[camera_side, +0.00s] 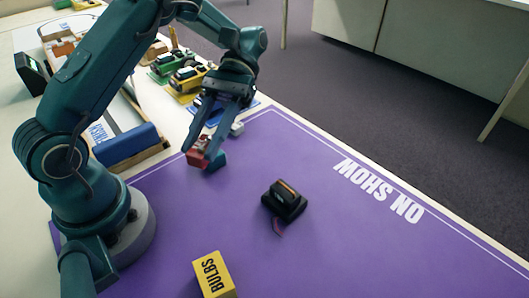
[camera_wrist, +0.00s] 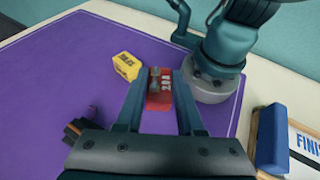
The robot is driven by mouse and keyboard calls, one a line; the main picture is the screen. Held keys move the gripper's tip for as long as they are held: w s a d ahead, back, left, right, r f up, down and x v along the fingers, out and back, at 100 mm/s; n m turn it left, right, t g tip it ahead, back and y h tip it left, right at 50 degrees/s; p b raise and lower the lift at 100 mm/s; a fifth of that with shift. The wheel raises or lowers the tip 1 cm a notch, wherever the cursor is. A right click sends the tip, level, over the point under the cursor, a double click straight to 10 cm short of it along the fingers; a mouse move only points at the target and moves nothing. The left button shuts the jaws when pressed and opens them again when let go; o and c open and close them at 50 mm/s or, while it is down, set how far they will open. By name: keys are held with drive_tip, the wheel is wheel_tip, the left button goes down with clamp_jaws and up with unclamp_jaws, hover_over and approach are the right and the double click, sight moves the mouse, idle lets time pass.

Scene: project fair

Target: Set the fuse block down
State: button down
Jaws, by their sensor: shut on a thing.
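The fuse block (camera_side: 199,152) is a small red block at the far left corner of the purple mat (camera_side: 330,255) in the side view. In the wrist view the fuse block (camera_wrist: 160,92) shows a white "20A" label and a grey part on top. My gripper (camera_side: 208,153) points down with its fingers on either side of it. In the wrist view my gripper (camera_wrist: 159,84) is shut on the block. The block is low over the mat; I cannot tell whether its underside touches. The finger partly hides it in the side view.
A black device with an orange strip (camera_side: 285,203) sits mid-mat. A yellow "BULBS" box (camera_side: 214,276) stands near the front. A blue block (camera_side: 126,146) lies by a wooden track at left. Toy vehicles (camera_side: 188,78) line the back. Mat around "ON SHOW" is clear.

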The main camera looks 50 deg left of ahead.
drive_tip(key=w+d+r+n+t+h, duration=0.25)
drive_tip(key=d+r+n+t, duration=0.2)
drive_tip(key=d, duration=0.25)
drive_tip(key=w+d+r+n+t+h, duration=0.25)
drive_tip(key=d+r+n+h, duration=0.2)
drive_tip(key=d, duration=0.35)
wheel_tip(320, 180, down, 10)
drive_tip(key=r, duration=0.1)
drive_tip(key=shift+m+y, duration=0.3)
drive_tip(key=shift+m, duration=0.2)
drive_tip(key=x, duration=0.4)
drive_tip(key=s+a+f+x, duration=0.1)
drive_tip(key=x, duration=0.4)
drive_tip(key=f+x, duration=0.1)
drive_tip(key=x, duration=0.3)
drive_tip(key=shift+s+a+f, duration=0.1)
drive_tip(key=shift+s+f, duration=0.25)
drive_tip(key=shift+f, duration=2)
drive_tip(key=c, duration=0.5)
unclamp_jaws()
drive_tip(key=shift+f, duration=0.1)
